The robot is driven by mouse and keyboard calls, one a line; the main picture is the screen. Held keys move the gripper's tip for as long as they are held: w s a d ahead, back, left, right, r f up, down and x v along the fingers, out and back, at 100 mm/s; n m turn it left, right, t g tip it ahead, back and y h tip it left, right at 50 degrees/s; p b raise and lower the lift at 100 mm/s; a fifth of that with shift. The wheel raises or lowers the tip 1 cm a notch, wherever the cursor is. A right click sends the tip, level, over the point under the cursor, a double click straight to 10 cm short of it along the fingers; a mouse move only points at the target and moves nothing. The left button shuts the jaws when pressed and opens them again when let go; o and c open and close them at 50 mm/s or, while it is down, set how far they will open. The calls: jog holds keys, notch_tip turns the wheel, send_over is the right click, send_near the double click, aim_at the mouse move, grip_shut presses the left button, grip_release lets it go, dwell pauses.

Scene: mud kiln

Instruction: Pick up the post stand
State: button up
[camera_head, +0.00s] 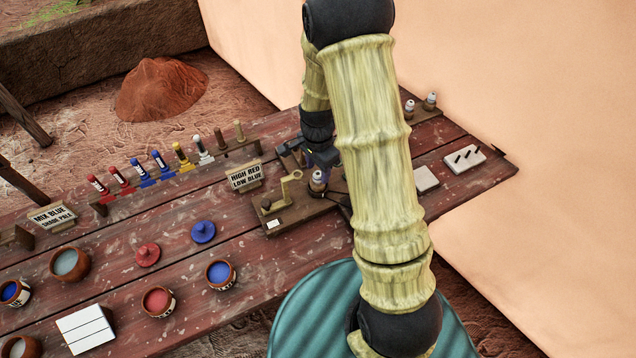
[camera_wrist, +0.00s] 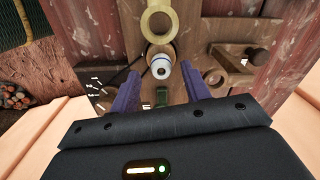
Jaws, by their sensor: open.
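A wooden stand (camera_head: 290,217) with an upright yellow post and arm (camera_head: 287,187) sits on the plank table; I take it as the post stand, though no label confirms this. In the wrist view a yellow ring (camera_wrist: 160,8) shows at the top. A small white-capped bottle (camera_head: 318,180) is beside the post; it shows in the wrist view (camera_wrist: 160,68) between my fingers. My gripper (camera_wrist: 164,74) is open, its purple fingers to either side of the bottle, with no contact visible. In the head view my gripper (camera_head: 308,156) is partly hidden by my arm.
A rack of coloured tubes (camera_head: 150,172) and a "HIGH RED LOW BLUE" sign (camera_head: 246,176) stand to the left. Paint pots (camera_head: 158,301) and lids (camera_head: 203,232) lie in front. White blocks (camera_head: 464,158) and small bottles (camera_head: 430,101) are at the right.

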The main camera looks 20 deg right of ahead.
aim_at(318, 174)
jog(key=shift+w+f+p, duration=0.15)
jog(key=shift+f+p, duration=0.5)
jog(key=shift+f, duration=1.8)
jog(key=c, duration=0.5)
